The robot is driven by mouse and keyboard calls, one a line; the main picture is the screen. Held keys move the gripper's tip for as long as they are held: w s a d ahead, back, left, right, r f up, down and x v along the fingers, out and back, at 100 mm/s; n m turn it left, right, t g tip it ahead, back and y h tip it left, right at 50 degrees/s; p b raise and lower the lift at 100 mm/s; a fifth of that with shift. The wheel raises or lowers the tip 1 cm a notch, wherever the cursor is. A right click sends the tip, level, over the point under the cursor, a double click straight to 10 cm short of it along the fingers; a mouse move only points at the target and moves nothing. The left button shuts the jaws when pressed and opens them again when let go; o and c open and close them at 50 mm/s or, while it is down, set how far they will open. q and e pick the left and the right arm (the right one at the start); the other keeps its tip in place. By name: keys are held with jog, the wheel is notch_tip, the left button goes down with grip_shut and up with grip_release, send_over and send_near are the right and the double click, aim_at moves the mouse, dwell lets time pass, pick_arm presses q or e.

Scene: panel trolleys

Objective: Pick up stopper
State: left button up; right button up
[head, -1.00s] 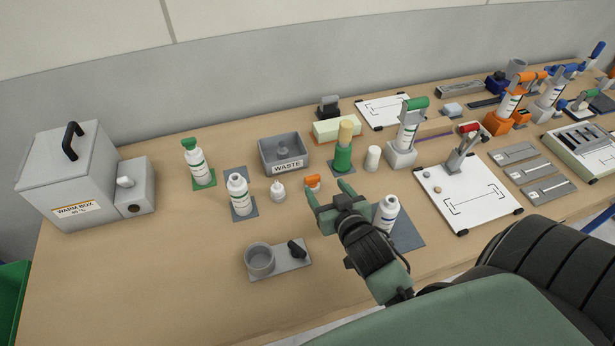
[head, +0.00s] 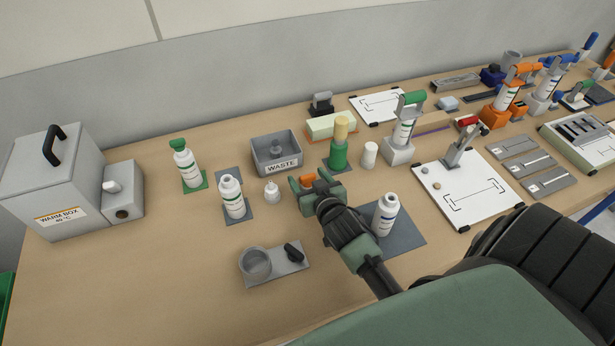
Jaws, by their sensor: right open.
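The small orange stopper (head: 307,181) lies on the wooden table, in front of the waste tray. My right gripper (head: 309,178) is open, with one finger on each side of the stopper. The fingers and palm hide part of the stopper, and I cannot tell whether they touch it. My left gripper is not in view.
An uncapped white bottle (head: 385,215) stands on a grey mat right of my gripper. A small white dropper bottle (head: 272,192) is close on the left. The grey waste tray (head: 262,165) and a green brush-like tool (head: 338,153) stand behind.

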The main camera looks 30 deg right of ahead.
aim_at(308, 175)
jog(key=shift+w, duration=0.25)
grip_shut()
notch_tip(308, 175, up, 20)
dwell(0.7)
jog(key=c, duration=0.8)
grip_release()
grip_shut()
jog(key=shift+r+p, duration=1.95)
jog(key=shift+p, duration=0.5)
